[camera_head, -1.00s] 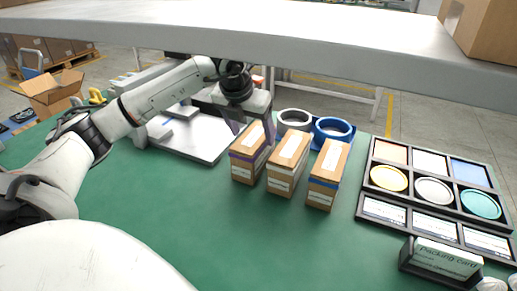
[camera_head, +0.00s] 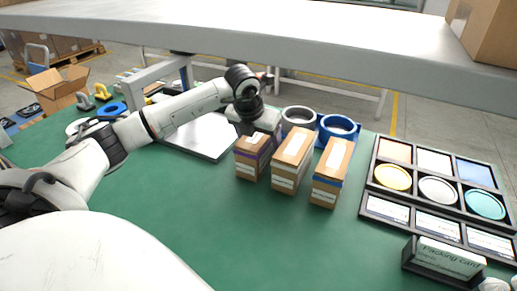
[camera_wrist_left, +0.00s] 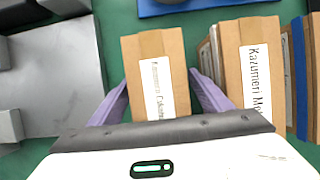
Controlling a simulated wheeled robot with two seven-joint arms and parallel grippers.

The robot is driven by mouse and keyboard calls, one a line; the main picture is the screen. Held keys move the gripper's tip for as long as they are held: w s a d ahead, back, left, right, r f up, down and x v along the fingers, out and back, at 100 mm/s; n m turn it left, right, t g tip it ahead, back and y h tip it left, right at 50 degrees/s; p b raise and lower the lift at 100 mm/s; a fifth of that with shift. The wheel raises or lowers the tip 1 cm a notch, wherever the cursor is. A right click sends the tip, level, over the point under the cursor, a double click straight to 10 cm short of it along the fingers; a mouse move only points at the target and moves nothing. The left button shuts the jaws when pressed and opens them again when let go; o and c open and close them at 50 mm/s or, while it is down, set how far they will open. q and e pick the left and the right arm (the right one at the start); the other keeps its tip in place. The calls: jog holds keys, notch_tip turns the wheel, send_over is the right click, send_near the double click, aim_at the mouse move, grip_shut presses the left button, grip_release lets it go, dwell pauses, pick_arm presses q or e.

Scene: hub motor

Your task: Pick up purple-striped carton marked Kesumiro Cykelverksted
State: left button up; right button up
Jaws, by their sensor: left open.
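The purple-striped carton (camera_head: 247,170) stands upright at the left end of a row of three brown cartons. In the left wrist view it (camera_wrist_left: 155,62) lies between my fingers, with a white label running along its top; the lettering is too small to read surely. My left gripper (camera_wrist_left: 160,100) is open, one finger on each side of this carton. In the head view the gripper (camera_head: 257,135) is low over the carton's far part and covers some of its top. Whether the fingers touch it I cannot tell.
A taller carton (camera_head: 289,170) stands close on the right, then a blue-striped carton (camera_head: 328,185). A grey tray (camera_head: 205,140) lies to the left, a black sorting tray (camera_head: 365,188) to the right. A shelf (camera_head: 250,42) spans above.

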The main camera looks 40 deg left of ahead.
pick_arm(q)
jog(key=shift+f, duration=0.25)
dwell(0.3)
jog(key=shift+r, duration=0.1)
jog(key=c, duration=1.5)
